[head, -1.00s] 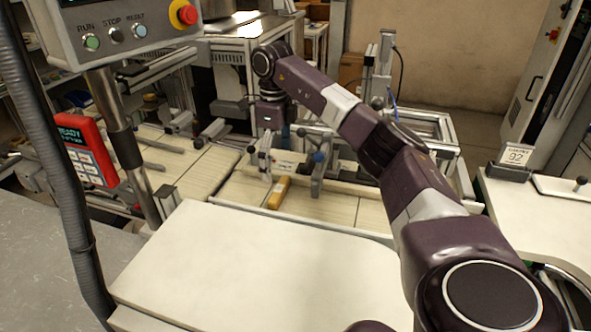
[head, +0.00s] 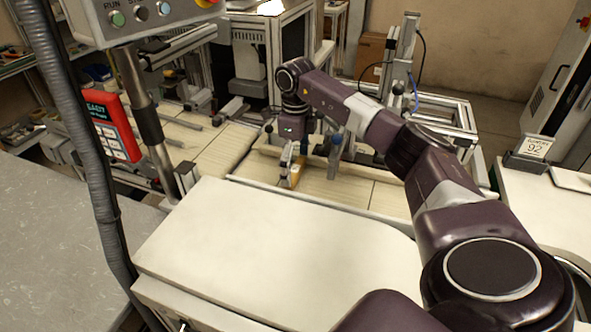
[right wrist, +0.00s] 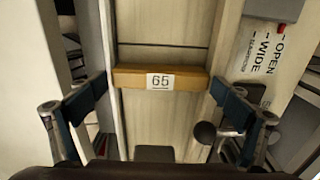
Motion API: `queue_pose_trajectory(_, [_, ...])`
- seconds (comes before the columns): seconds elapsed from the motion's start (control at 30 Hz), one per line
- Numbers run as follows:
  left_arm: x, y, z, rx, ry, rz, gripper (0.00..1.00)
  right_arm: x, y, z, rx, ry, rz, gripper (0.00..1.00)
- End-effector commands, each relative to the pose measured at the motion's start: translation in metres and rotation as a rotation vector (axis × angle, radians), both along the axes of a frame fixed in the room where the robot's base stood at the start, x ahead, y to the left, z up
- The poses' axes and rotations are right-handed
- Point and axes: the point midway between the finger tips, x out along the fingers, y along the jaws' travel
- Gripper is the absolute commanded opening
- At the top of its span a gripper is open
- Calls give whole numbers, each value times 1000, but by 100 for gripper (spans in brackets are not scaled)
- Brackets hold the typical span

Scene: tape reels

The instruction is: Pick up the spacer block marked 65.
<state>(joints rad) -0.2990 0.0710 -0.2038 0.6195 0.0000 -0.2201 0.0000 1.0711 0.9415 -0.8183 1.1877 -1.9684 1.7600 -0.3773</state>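The spacer block marked 65 (right wrist: 160,80) is a yellow-brown bar with a white label on its side, lying on a pale slatted surface. In the head view the block (head: 297,173) is partly hidden by my right gripper (head: 289,166). In the right wrist view my right gripper (right wrist: 159,91) is open, with one blue-padded finger to each side of the block's ends. A small gap shows between each finger and the block. My left gripper is not in view.
Metal rails and a blue-knobbed clamp (head: 335,150) stand close right of the block. A white worktop (head: 265,245) is in front. A card marked 92 (head: 536,147) stands far right.

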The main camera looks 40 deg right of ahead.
Motion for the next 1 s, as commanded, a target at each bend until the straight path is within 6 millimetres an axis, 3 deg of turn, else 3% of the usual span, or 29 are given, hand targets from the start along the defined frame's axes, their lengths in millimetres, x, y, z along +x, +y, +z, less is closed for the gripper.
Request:
queue_pose_trajectory(0.23, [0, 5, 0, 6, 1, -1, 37, 0, 0, 0, 0, 0, 0, 65])
queue_pose_trajectory(0.63, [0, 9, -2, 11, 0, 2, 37, 0, 0, 9, 0, -1, 0, 65])
queue_pose_trajectory(0.77, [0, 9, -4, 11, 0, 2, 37, 1, 0, 25, 0, -4, -1, 65])
queue_pose_trajectory(1.0, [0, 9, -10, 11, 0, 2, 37, 2, 0, 75, 0, -7, 0, 65])
